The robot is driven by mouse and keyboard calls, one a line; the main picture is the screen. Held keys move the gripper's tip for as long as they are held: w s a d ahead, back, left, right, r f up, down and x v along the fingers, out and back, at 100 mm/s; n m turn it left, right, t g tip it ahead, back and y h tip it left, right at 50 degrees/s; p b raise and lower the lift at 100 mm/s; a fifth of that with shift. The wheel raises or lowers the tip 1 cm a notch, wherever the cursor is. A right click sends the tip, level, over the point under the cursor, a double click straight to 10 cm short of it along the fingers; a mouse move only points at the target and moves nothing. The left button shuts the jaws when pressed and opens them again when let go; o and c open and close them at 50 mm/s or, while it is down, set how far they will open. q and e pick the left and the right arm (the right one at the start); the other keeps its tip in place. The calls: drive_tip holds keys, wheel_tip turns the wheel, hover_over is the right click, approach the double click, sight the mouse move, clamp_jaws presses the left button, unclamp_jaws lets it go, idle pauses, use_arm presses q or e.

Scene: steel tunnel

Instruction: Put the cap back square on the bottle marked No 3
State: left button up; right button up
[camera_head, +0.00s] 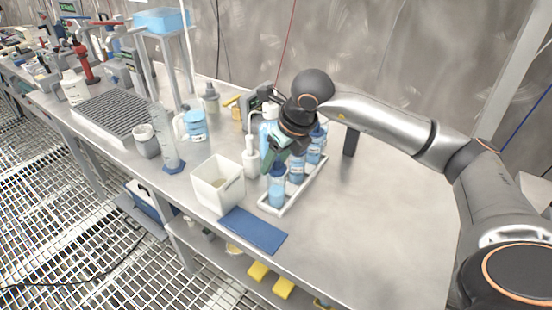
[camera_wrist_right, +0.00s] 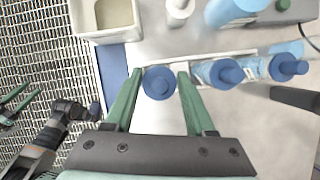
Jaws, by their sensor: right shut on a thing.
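My right gripper (camera_head: 272,158) reaches down over the front bottle in the rack. In the right wrist view its green fingers (camera_wrist_right: 158,88) stand on either side of a round blue cap (camera_wrist_right: 158,82), and it is shut on that cap. The front bottle (camera_head: 277,192) holds light-blue liquid and stands upright in the white rack (camera_head: 314,184). Whether the cap sits square on its neck cannot be told. Other blue-capped bottles (camera_head: 296,172) stand behind it; no number is readable. My left gripper (camera_wrist_right: 20,104) shows small in the right wrist view, its green fingers apart and empty.
A white square container (camera_head: 206,191) and a blue mat (camera_head: 252,230) lie left of and before the rack. A white dropper bottle (camera_head: 251,163) stands close beside it. A dark upright block (camera_head: 351,142) is behind right. The bench's right part is clear.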

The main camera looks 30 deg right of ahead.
drive_tip(key=shift+f, duration=0.2)
idle(0.3)
drive_tip(key=shift+f+b, duration=0.1)
drive_tip(key=shift+b, duration=0.2)
idle(0.4)
drive_tip(key=o, duration=1.4)
drive_tip(key=shift+o, duration=0.2)
drive_tip(key=shift+o, duration=0.6)
